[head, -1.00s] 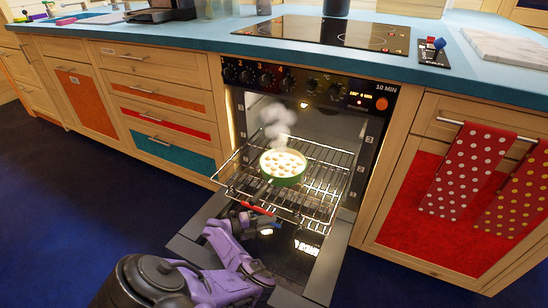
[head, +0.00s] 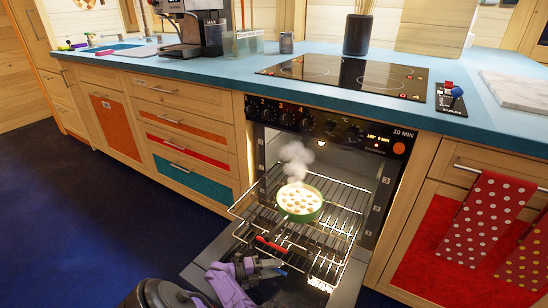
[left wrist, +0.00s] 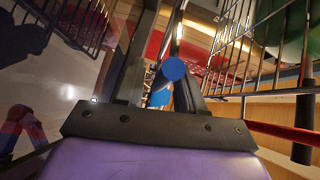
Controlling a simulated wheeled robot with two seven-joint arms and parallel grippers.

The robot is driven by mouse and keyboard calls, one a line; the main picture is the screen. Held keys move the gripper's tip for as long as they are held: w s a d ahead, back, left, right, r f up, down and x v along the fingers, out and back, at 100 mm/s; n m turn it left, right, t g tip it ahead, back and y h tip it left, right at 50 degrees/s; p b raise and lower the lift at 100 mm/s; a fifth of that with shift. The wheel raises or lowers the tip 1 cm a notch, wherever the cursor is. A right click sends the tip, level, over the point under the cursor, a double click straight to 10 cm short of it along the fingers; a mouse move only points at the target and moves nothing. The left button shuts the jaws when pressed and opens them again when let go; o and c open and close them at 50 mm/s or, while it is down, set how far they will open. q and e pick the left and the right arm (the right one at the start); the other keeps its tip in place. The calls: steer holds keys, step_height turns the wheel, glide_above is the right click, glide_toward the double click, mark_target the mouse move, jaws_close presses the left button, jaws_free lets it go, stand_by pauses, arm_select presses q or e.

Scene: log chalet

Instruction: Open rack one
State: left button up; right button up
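The oven's wire rack (head: 345,222) sticks out over the lowered oven door (head: 344,290), with a steaming green pan (head: 299,217) of pale round pieces on it. I cannot tell its number. A red handle (head: 270,245) sits at the rack's front edge; a red bar (left wrist: 290,132) shows at the right in the left wrist view. My left gripper (head: 270,268) is just in front of and below the handle, apart from it. Its fingers look open and empty, with a blue tip (left wrist: 173,68) showing. My right gripper is out of view.
Drawers (head: 180,145) stand left of the oven, and red dotted towels (head: 485,215) hang at the right. The blue counter (head: 215,82) bears a hob (head: 345,76) and a coffee machine (head: 190,30). The dark floor (head: 80,220) at the left is clear.

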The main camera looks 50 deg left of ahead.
arm_select(q)
steer(key=p+v, duration=0.1)
steer(key=v, duration=0.9)
steer(key=shift+s+a, duration=0.1)
steer(key=shift+s, duration=0.1)
